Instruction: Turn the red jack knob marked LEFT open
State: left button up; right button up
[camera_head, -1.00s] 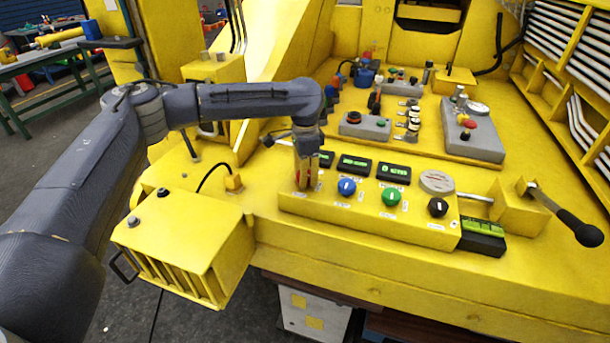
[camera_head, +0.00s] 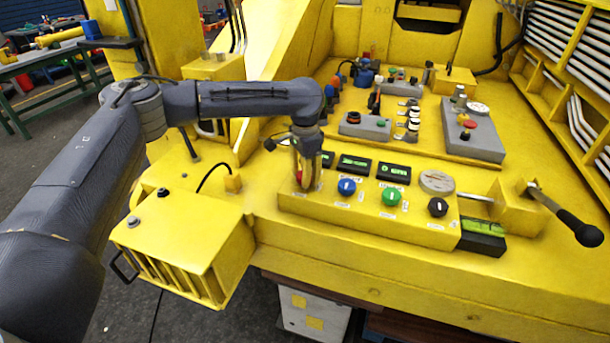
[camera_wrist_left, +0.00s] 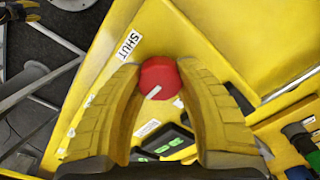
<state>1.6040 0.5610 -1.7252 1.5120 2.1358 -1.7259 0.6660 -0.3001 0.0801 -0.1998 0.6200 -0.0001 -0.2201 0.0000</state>
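The red knob (camera_wrist_left: 160,75) sits between the two fingers of my left gripper (camera_wrist_left: 159,68) in the left wrist view. The fingertips lie against both its sides. Its white pointer mark (camera_wrist_left: 153,92) points down and left in that view, away from the SHUT label (camera_wrist_left: 128,45) and toward a second white label (camera_wrist_left: 147,127), too small to read. In the head view my left gripper (camera_head: 306,184) reaches down at the left end of the yellow control box (camera_head: 374,226), and a little red of the knob (camera_head: 298,178) shows beside the fingers. My right gripper is not seen.
On the same box, a blue knob (camera_head: 346,186), a green knob (camera_head: 391,196) and a black knob (camera_head: 438,207) stand to the right. Small displays (camera_head: 354,164) are behind them. A lever with a black handle (camera_head: 580,230) sticks out at the right.

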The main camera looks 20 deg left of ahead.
pick_arm(q)
jog(key=o, duration=0.6)
jog(key=shift+o, duration=0.2)
notch_tip(320, 180, up, 12)
dwell(0.3)
